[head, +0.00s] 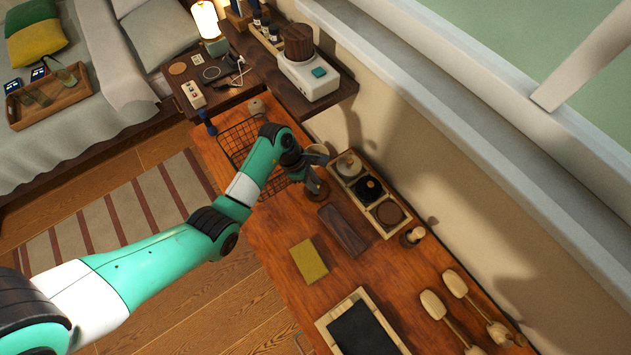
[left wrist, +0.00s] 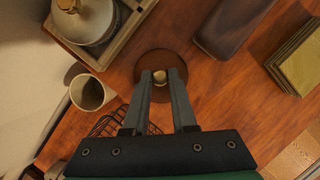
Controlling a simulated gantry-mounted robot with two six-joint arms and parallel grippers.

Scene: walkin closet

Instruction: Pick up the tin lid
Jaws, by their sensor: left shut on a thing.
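The tin lid, a round brown disc with a small brass knob, shows in the left wrist view (left wrist: 160,54) and partly in the head view (head: 320,193). My left gripper (head: 309,181) points down over it at the wooden bench. In the left wrist view its two fingertips (left wrist: 160,74) stand on either side of the knob, shut on it. The disc lies just beyond the fingertips, over the bench top. I cannot tell whether it touches the wood. The fingers hide part of its near side. My right gripper is not in view.
A compartment tray (head: 358,204) with several round items stands to the right of the lid. A cup (left wrist: 92,92) and a wire basket (head: 235,140) are close to the gripper. A dark block (head: 343,230) and a yellow-green book (head: 309,261) lie nearer the front.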

